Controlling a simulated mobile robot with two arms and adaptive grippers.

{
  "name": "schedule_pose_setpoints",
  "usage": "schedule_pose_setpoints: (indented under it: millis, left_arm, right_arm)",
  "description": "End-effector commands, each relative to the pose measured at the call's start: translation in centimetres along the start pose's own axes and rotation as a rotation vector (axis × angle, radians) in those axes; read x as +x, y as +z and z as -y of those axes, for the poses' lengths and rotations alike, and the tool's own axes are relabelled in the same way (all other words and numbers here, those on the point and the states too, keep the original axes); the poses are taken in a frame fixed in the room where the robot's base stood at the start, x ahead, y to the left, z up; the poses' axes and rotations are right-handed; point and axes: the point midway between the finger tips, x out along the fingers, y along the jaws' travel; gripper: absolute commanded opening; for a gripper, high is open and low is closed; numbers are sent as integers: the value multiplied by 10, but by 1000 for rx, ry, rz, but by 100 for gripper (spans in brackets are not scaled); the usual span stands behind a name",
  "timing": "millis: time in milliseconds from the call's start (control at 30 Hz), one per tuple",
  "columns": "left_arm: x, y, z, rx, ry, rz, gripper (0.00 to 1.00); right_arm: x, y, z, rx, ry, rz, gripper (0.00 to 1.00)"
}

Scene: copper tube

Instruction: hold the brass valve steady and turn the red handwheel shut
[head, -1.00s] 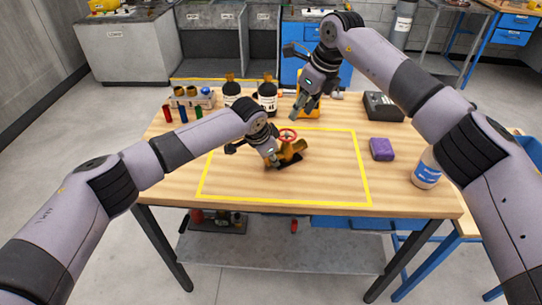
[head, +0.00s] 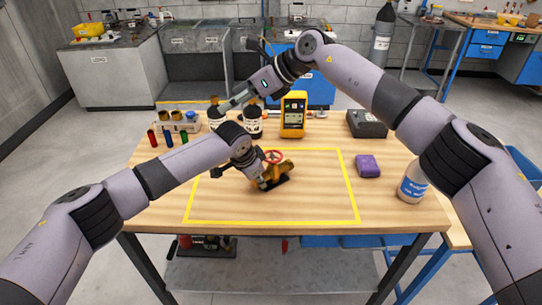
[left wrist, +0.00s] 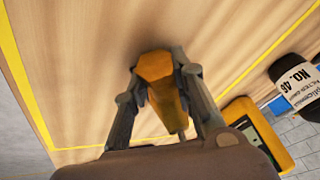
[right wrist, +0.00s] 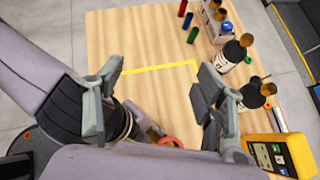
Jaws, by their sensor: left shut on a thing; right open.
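The brass valve (head: 272,180) sits on the table inside the yellow outline, with the red handwheel (head: 273,157) on top. My left gripper (head: 262,184) is shut on the brass valve from its left side. The left wrist view shows its fingers on both sides of the brass body (left wrist: 157,82). My right gripper (head: 222,108) is open and empty, above the back left of the table, near the dark bottles. In the right wrist view its fingers (right wrist: 160,82) are wide apart, and part of the red handwheel (right wrist: 170,141) shows low between them.
Two dark bottles (head: 253,122) and a yellow meter (head: 293,115) stand at the back. A rack (head: 178,124) and small coloured cylinders are at the back left. A purple block (head: 367,166), white bottle (head: 412,184) and dark box (head: 367,124) are on the right. The outlined area's front is clear.

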Motion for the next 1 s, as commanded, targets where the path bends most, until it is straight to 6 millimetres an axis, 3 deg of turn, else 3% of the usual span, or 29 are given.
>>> schedule_pose_setpoints:
  millis: [33, 200, 400, 500, 633, 767, 867, 1000]
  left_arm:
    - [0, 0, 0, 1, 0, 0, 0]
    - [0, 0, 0, 1, 0, 0, 0]
    - [0, 0, 0, 0, 0, 0, 0]
    - [0, 0, 0, 0, 0, 0, 0]
    - [0, 0, 0, 0, 0, 0, 0]
    - [0, 0, 0, 1, 0, 0, 0]
    - [0, 0, 0, 1, 0, 0, 0]
    - [0, 0, 0, 1, 0, 0, 0]
  right_arm:
    - [-1, 23, -6, -9, 14, 90, 70]
    - [-12, 95, -20, -3, 30, 394, 70]
    - [-36, 155, -10, 83, -54, 675, 70]
    - [-47, 171, 6, 160, -132, 769, 70]
    - [-57, 176, 32, 280, -263, 833, 70]
    - [-59, 163, 61, 418, -409, 822, 70]
    - [-55, 140, 79, 525, -524, 759, 70]
    - [-45, 92, 95, 668, -671, 596, 70]
